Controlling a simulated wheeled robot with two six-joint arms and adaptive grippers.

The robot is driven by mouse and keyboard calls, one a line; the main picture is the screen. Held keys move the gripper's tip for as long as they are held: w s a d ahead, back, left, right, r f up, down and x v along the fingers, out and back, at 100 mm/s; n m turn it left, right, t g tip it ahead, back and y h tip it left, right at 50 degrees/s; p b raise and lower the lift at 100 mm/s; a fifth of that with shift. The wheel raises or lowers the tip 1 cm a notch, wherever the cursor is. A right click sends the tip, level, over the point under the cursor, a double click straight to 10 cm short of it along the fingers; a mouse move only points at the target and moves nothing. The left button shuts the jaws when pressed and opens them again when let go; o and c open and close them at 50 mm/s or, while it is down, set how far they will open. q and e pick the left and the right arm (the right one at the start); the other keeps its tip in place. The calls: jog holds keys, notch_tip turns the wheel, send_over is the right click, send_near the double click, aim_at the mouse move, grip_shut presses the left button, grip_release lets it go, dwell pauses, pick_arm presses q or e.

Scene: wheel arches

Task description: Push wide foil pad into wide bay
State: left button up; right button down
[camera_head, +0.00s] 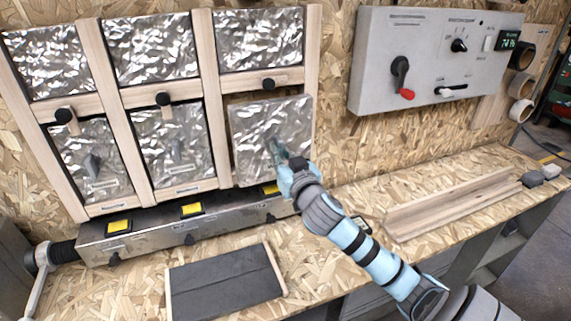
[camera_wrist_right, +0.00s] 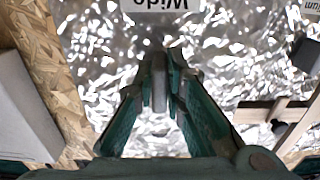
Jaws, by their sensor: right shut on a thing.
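The wide foil pad (camera_head: 290,120) is a crinkled silver square in front of the lower right opening of the wooden frame. It stands proud of the frame and slightly tilted, with a dark gap above its top edge. My right gripper (camera_head: 277,149) is shut on the grey tab on the pad's face. In the right wrist view, its fingers (camera_wrist_right: 159,88) close on this tab, and an upside-down "Wide" label (camera_wrist_right: 160,6) shows on the foil (camera_wrist_right: 225,60). The wide bay behind is mostly hidden by the pad. My left gripper is out of view.
Other foil panels (camera_head: 150,50) fill the remaining openings between wooden posts (camera_head: 213,95). Black knobs (camera_head: 268,84) sit on the crossbars. A metal rail (camera_head: 150,238) with yellow labels runs below. A grey control box (camera_head: 435,60) hangs right; a dark board (camera_head: 225,283) lies on the bench.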

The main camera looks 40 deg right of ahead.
jog(key=x, duration=0.7)
jog(key=shift+w+d, duration=0.15)
jog(key=shift+w, duration=0.25)
dwell(0.3)
jog(key=c, duration=1.6)
grip_release()
jog(key=shift+w, duration=0.1)
jog(key=shift+o, duration=0.2)
jog(key=p+v, duration=0.1)
jog(key=v, duration=1.9)
